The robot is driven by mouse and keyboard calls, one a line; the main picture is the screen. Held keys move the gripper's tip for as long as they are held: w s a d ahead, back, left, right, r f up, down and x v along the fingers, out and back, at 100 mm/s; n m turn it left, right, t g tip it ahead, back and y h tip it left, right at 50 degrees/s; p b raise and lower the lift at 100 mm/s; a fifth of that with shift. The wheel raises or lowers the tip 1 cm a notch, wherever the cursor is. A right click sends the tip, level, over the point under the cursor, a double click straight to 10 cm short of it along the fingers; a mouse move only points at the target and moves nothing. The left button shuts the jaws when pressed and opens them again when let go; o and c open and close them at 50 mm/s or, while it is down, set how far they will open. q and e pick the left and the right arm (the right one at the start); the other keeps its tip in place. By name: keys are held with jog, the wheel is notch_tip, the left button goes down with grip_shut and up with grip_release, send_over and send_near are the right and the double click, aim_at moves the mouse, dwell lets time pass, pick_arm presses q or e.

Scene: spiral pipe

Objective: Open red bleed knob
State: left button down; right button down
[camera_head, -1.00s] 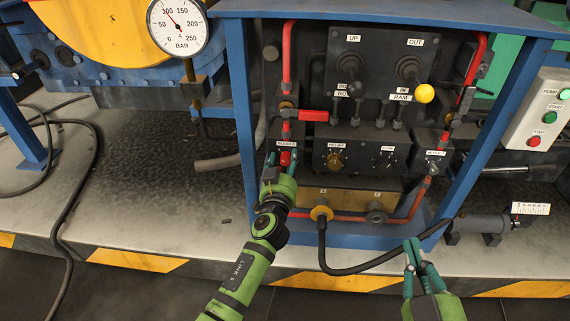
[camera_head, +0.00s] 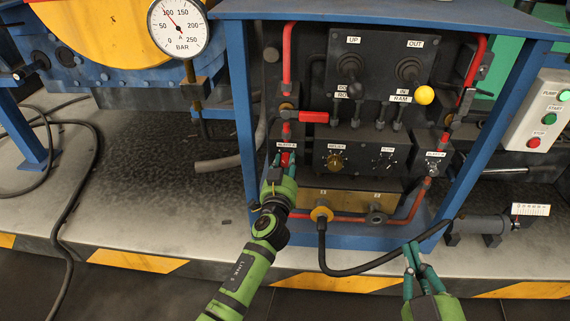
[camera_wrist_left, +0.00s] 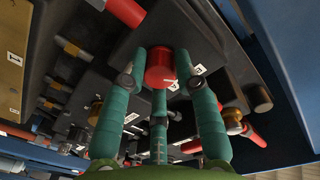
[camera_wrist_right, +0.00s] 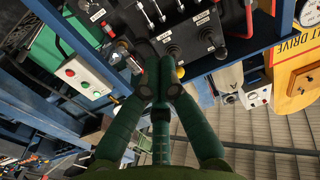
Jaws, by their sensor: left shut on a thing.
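The red bleed knob (camera_head: 284,158) is on the dark block at the lower left of the blue-framed panel. In the left wrist view the red knob (camera_wrist_left: 160,68) lies between my left fingertips. My left gripper (camera_head: 284,163) is shut on it, with a finger on each side.
A pressure gauge (camera_head: 178,28) stands at the upper left. A push-button box (camera_head: 540,118) is at the right.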

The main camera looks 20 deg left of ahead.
pick_arm(q)
jog(key=shift+w+r+m, duration=0.1)
jog(key=shift+r+m, duration=0.2)
jog(key=shift+m, duration=0.2)
jog(key=m, duration=0.2)
jog(key=shift+r+m+p, duration=0.1)
jog(key=shift+m+p, duration=0.2)
jog(key=m+p, duration=0.1)
jog(key=m, duration=0.5)
jog(key=shift+d, duration=0.15)
jog(key=m+p, duration=0.1)
jog(key=m, duration=0.4)
jog(key=shift+d, duration=0.1)
jog(key=shift+m+p, duration=0.4)
jog(key=shift+m, duration=0.4)
pick_arm(e)
jog(key=s+d+f+g+h, duration=0.1)
jog(key=s+d+f+g, duration=0.1)
jog(key=f, duration=0.3)
jog(key=s+d+f+m+g+h, duration=0.1)
jog(key=s+d+f+g, duration=0.1)
jog(key=s+f+g, duration=0.3)
jog(key=s+d+f+g+h, duration=0.2)
jog(key=s+d+f+g, duration=0.1)
jog(key=f, duration=0.3)
jog(key=shift+s+f+m+g, duration=0.2)
jog(key=shift+m+g, duration=0.2)
jog(key=shift+g, duration=0.3)
